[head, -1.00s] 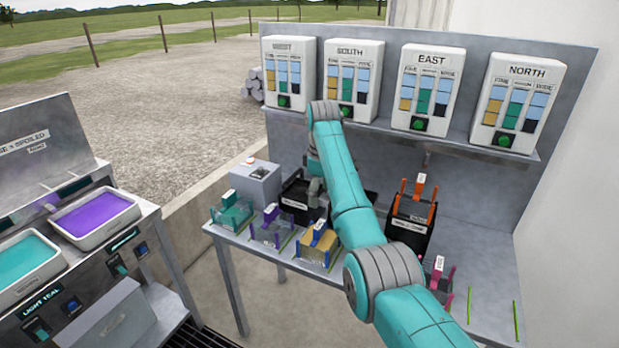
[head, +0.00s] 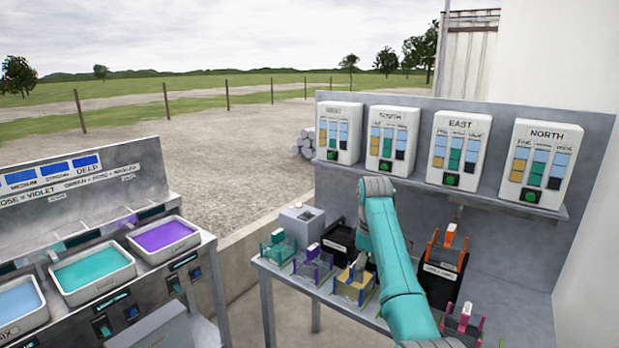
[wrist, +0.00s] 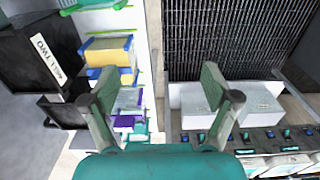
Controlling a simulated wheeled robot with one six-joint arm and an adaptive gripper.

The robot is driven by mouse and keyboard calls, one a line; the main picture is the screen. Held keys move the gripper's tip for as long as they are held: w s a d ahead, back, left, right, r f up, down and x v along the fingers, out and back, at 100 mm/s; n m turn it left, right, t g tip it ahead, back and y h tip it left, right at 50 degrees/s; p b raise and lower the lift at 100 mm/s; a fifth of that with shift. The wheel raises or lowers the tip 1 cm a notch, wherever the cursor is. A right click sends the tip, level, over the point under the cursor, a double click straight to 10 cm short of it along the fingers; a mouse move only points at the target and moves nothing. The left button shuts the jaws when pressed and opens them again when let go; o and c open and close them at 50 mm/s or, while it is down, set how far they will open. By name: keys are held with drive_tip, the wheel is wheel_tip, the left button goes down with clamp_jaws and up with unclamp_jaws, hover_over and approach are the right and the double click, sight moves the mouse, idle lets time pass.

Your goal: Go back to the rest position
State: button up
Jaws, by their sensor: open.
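My gripper (wrist: 158,85) is open in the wrist view, its two fingers wide apart with nothing between them. My teal arm (head: 392,265) rises from the lower edge of the head view, with its grey elbow in front of the shelf. The gripper is mostly hidden behind the arm in the head view. Below the fingers in the wrist view lie the edge of the bench and a strip of floor. A yellow block in a holder (wrist: 110,52) is beyond the left finger, apart from it.
The bench carries a teal holder (head: 278,250), a purple holder (head: 313,268) and an orange-handled holder (head: 447,250) on a black stand. Labelled dispensers, including EAST (head: 461,148), line the shelf. A tray counter (head: 95,272) stands at left. Dark floor grating (wrist: 225,40) shows in the wrist view.

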drive_tip(key=s+f+m+t, duration=0.15)
drive_tip(key=s+f, duration=0.25)
drive_tip(key=f, duration=1)
drive_tip(key=s+f+m+t, duration=0.1)
drive_tip(key=s+f+t, duration=0.15)
drive_tip(key=f, duration=1.05)
drive_tip(key=s+d+f+m+t, duration=0.1)
drive_tip(key=s+f+t, duration=0.1)
drive_tip(key=s+f, duration=0.7)
drive_tip(key=s+d+f+m+t, duration=0.15)
drive_tip(key=s+f, duration=0.45)
drive_tip(key=s, duration=0.7)
drive_tip(key=s+r+m+t, duration=0.2)
drive_tip(key=s+r, duration=0.2)
drive_tip(key=s, duration=0.9)
drive_tip(key=s+r+m+t, duration=0.15)
drive_tip(key=s+r, duration=0.25)
drive_tip(key=s, duration=0.8)
drive_tip(key=s+r+m+t, duration=0.1)
drive_tip(key=s+r, duration=0.6)
drive_tip(key=r, duration=0.4)
drive_tip(key=s+r+m+t, duration=0.1)
drive_tip(key=s+r+t, duration=0.1)
drive_tip(key=s+r, duration=0.5)
wheel_tip(320, 180, up, 4)
drive_tip(key=shift+s+d+f+t, duration=0.1)
drive_tip(key=shift+s+d+t, duration=0.1)
drive_tip(key=shift+d+t, duration=0.1)
